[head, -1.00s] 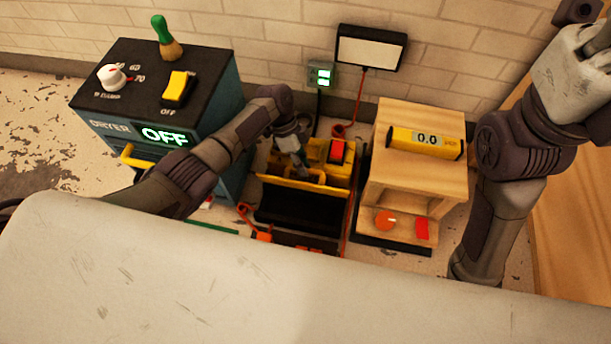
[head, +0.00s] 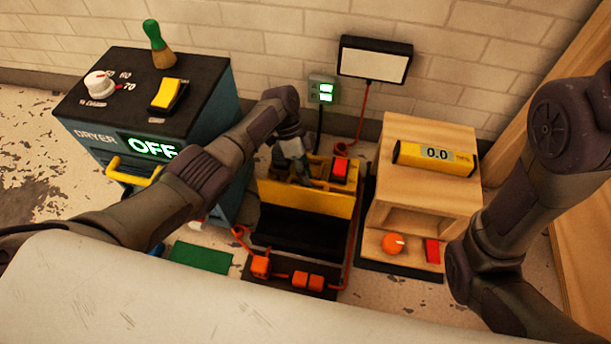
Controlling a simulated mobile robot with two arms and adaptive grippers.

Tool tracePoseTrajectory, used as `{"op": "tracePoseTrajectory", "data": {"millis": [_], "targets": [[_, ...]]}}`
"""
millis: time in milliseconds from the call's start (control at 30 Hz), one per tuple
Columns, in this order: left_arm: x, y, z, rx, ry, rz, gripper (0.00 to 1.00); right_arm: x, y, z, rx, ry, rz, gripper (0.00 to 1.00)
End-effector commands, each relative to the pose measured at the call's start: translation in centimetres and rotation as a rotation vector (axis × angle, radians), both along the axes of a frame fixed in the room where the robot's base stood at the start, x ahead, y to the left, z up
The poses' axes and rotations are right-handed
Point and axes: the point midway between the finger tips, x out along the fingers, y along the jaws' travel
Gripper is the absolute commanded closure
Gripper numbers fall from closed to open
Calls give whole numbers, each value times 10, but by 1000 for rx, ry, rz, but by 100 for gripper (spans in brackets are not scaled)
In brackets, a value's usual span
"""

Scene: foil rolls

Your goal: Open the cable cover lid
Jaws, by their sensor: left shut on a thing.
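A yellow and black unit stands on the floor in the middle. Its upright yellow panel (head: 320,202) looks like the cable cover lid, with a black part (head: 298,234) below and in front of it. My left gripper (head: 303,174) reaches in from behind the top edge of this panel. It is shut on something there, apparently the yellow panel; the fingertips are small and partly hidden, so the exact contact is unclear. My right arm shows at the right, but its gripper is out of view.
The dryer (head: 150,115), reading OFF, stands at left. A wooden stand (head: 430,172) with a yellow meter (head: 435,156) is close at right. An orange cable with orange blocks (head: 308,281) lies in front. A pale surface (head: 190,295) fills the foreground.

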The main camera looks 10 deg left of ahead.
Motion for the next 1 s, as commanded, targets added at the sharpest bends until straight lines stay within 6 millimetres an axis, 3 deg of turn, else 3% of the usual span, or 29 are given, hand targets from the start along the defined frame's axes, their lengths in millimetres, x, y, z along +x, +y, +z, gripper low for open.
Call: {"op": "tracePoseTrajectory", "data": {"millis": [133, 167, 300, 833, 1000], "targets": [[-6, 0, -5, 4, 15, -2, 100, 0, 0, 0, 0, 0, 0, 60], [-6, 0, -5, 4, 15, -2, 77, 0, 0, 0, 0, 0, 0, 60], [-4, 0, -4, 3, 11, -1, 57, 0, 0, 0, 0, -1, 0, 60], [-1, 0, -1, 1, 3, -1, 57, 1, 0, 0, 1, 3, 0, 60], [-3, 1, 4, 1, -24, 0, 57, 1, 0, 12, 0, 2, 0, 60]]}}
